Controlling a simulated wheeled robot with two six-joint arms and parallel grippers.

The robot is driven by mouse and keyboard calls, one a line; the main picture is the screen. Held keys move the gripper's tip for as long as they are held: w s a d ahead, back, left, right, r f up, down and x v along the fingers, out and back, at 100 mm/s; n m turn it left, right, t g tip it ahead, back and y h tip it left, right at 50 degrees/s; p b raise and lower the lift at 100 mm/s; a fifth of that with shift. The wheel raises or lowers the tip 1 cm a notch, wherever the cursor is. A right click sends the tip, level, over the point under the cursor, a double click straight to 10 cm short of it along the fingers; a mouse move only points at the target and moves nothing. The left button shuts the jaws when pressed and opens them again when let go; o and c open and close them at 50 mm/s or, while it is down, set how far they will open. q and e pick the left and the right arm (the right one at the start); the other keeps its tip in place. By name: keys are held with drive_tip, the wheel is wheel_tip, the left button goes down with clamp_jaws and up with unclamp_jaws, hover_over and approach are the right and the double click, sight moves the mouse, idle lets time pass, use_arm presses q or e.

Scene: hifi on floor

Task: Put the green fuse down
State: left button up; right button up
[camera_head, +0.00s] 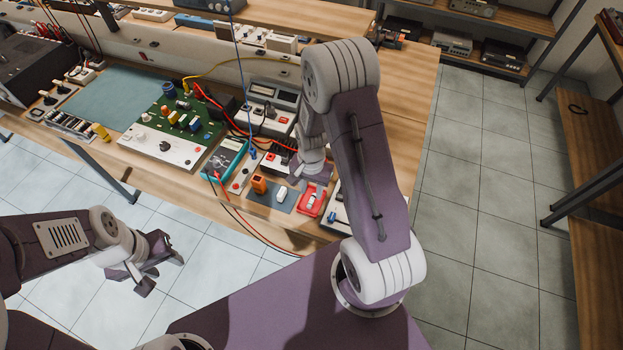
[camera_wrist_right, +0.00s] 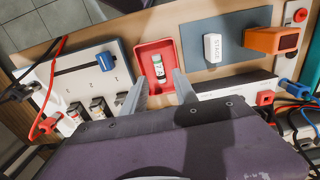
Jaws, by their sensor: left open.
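The green fuse (camera_wrist_right: 159,67), a small cylinder with a green end and a white label, lies in a red tray (camera_wrist_right: 143,53) in the right wrist view. The tray also shows in the head view (camera_head: 304,208) near the bench's front edge. My right gripper (camera_wrist_right: 160,78) is open, its two fingers apart at the tray's near side, with gaps on both sides of the fuse. In the head view, my right arm hides the right fingertips. My left gripper (camera_head: 152,270) is open and empty over the floor, left of my base and away from the bench.
A white panel (camera_wrist_right: 77,75) with a blue knob, fuses and red leads stands on the other side. Cables and instruments crowd the bench behind.

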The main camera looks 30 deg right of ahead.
sight(312, 200)
wheel_tip(312, 200, up, 8)
drive_tip(key=s+a+r+n+t, duration=0.1)
drive_tip(key=s+a+r+n, duration=0.3)
drive_tip(key=s+n, duration=0.4)
drive_tip(key=shift+s+a+r+n, duration=0.15)
drive_tip(key=shift+a+n, duration=0.3)
drive_tip(key=shift+n, duration=0.45)
drive_tip(key=shift+s, duration=0.15)
idle(0.8)
